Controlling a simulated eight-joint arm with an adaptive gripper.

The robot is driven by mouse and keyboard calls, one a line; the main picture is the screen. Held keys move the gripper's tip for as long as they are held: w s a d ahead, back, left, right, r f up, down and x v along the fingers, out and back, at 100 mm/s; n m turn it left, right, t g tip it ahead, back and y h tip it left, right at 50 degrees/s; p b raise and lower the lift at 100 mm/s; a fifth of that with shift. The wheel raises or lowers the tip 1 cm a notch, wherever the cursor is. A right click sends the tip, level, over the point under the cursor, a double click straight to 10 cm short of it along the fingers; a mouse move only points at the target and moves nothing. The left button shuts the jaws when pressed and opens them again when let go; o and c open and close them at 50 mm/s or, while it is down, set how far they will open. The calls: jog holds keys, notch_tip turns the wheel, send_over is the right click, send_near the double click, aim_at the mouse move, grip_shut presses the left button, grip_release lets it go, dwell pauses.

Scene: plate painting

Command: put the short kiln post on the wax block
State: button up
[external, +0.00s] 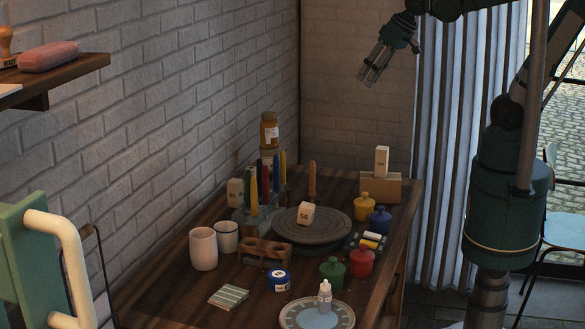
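A small cream post (305,214) marked like "55" lies on the grey turntable (340,232); it looks like the shortest of the posts. A tan block (370,190) at the back right of the table looks like the wax block. A taller cream post (382,161) stands upright on or just behind it; I cannot tell which. Another cream post (235,192) stands at the back left near the wall. My gripper (369,78) is high above the table's back, pointing down and left, far from all posts. Its fingers look close together; their opening is unclear.
Brushes in a holder (257,215) and a wooden stick (312,180) rise near the turntable. Yellow (364,207), blue (380,219), red (360,263) and green (332,273) pots line the right. Two cups (204,250) stand left. A dropper bottle (325,296) stands on a plate in front.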

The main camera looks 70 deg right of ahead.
jog(key=s+d+f+n+t, duration=0.1)
jog(key=s+f+n, duration=0.1)
jog(key=s, duration=0.5)
jog(key=shift+d+f+n, duration=0.15)
jog(key=shift+f+n, duration=0.2)
jog(key=shift+n, duration=0.15)
